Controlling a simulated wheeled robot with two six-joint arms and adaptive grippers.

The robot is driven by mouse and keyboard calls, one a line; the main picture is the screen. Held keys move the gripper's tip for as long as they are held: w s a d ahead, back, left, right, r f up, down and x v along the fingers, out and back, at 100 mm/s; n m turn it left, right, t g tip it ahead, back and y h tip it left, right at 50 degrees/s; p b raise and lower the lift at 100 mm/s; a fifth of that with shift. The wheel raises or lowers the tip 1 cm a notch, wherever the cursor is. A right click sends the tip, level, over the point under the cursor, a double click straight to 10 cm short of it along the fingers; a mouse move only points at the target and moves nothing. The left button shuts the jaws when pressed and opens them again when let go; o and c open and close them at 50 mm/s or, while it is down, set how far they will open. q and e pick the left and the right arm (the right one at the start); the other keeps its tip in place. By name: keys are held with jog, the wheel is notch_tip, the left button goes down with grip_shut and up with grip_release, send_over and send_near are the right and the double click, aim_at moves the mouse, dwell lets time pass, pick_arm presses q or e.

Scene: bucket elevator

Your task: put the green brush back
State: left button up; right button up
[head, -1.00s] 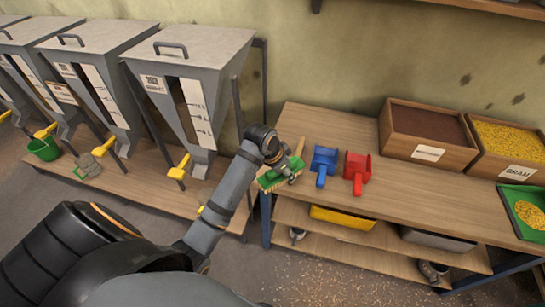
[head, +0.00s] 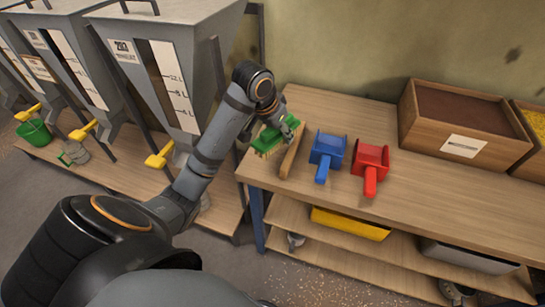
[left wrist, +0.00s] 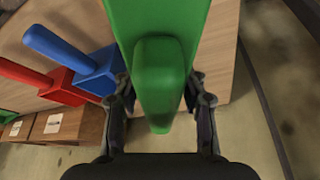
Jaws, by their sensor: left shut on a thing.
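The green brush (head: 267,140) has pale bristles and is over the left end of the wooden table (head: 385,185). My left gripper (head: 286,127) is shut on it from the right and above. In the left wrist view, the brush (left wrist: 158,75) fills the space between my two fingers, which grip its green raised part. I cannot tell whether the bristles touch the table. A wooden bar (head: 291,152) lies just right of the brush. My right gripper is not in view.
A blue scoop (head: 327,150) and a red scoop (head: 370,162) lie right of the bar. A brown-filled box (head: 463,146) stands at the back right. Grey hoppers (head: 180,40) stand left. A yellow tray (head: 350,223) is on the shelf below. The table front is clear.

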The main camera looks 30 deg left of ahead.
pick_arm(q)
jog(key=a+f, duration=0.1)
jog(key=w+a+f, duration=0.1)
jog(key=f, duration=0.1)
jog(key=shift+w+a+f, duration=0.25)
jog(key=shift+a+f, duration=0.3)
jog(key=shift+f, duration=0.2)
jog(key=f, duration=0.3)
jog(key=shift+w+a+f, duration=0.1)
jog(key=shift+a+f, duration=0.2)
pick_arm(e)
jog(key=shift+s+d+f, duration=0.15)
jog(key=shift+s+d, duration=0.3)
pick_arm(q)
jog(key=shift+f, duration=0.1)
jog(key=o, duration=1)
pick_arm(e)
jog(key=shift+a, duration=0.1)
